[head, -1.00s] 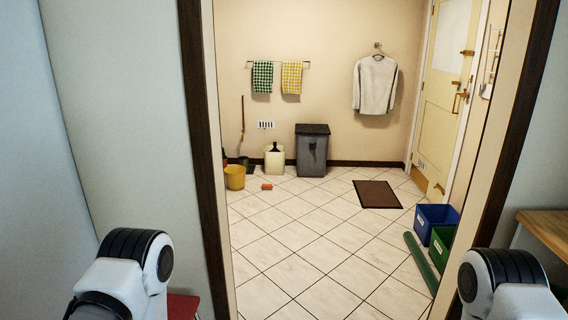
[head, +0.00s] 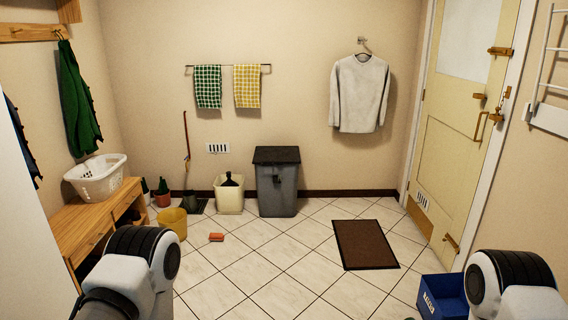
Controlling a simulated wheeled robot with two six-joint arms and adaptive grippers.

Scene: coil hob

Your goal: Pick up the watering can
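I cannot make out a watering can in the head view. My two arms show only as white and black links at the lower left and lower right. Neither gripper is in the picture, so I cannot see what they hold.
A wooden bench (head: 93,221) with a white basket (head: 98,178) stands left. A yellow bucket (head: 172,223), orange block (head: 216,237), cream container (head: 229,199) and grey bin (head: 276,188) are on the floor. A brown mat (head: 366,245) and blue crate (head: 441,296) are right. Middle floor is clear.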

